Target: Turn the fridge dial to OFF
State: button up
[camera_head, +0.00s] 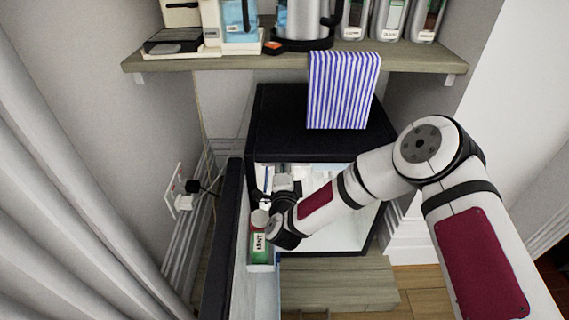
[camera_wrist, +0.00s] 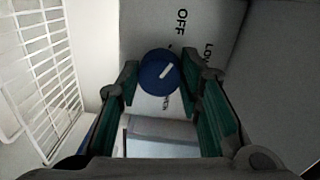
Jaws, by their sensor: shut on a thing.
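The blue dial (camera_wrist: 158,76) is on a pale panel inside the fridge (camera_head: 310,125). Its white pointer mark slants to the upper right. The printed OFF label (camera_wrist: 181,20) is above and right of the dial. A LOW label (camera_wrist: 208,53) is farther right, and more lettering below is partly hidden. My gripper (camera_wrist: 157,88) has its green-padded fingers on both sides of the dial and is shut on it. In the head view my gripper (camera_head: 284,184) reaches into the open fridge, and the dial cannot be made out.
The open fridge door (camera_head: 228,240) stands left of my arm, with a green-labelled mint jar (camera_head: 260,243) in its rack. A white wire shelf (camera_wrist: 50,75) is left of my gripper.

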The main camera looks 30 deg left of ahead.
jog(key=shift+n, duration=1)
jog(key=shift+f, duration=0.1)
jog(key=o, duration=1.2)
jog(key=shift+c, duration=0.2)
jog(key=shift+s, duration=0.1)
jog(key=v, duration=1.1)
jog(key=shift+s+d, duration=0.2)
jog(key=shift+s, duration=0.2)
jog(key=shift+d, duration=0.1)
